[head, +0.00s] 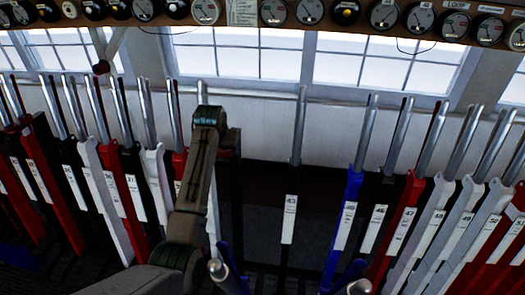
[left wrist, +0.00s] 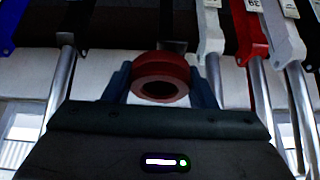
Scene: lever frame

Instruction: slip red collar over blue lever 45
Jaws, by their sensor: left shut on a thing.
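The blue lever 45 (head: 350,195) stands right of centre in the head view, with a bare silver handle (head: 367,130) on top. In the left wrist view a blue lever part (left wrist: 18,18) shows at the top left corner. My left gripper (left wrist: 160,78) is shut on the red collar (left wrist: 160,68), a thick ring whose hole faces the wrist camera. The collar is apart from lever 45. In the head view my left arm stands left of lever 45, and the collar and fingertips are hidden behind it.
Black lever 43 (head: 289,210) stands between my left arm and lever 45. Black lever 46 (head: 376,225) and red lever 47 (head: 405,225) stand close on its right. More levers crowd the left. A shelf of round dials (head: 240,14) runs above; windows are behind.

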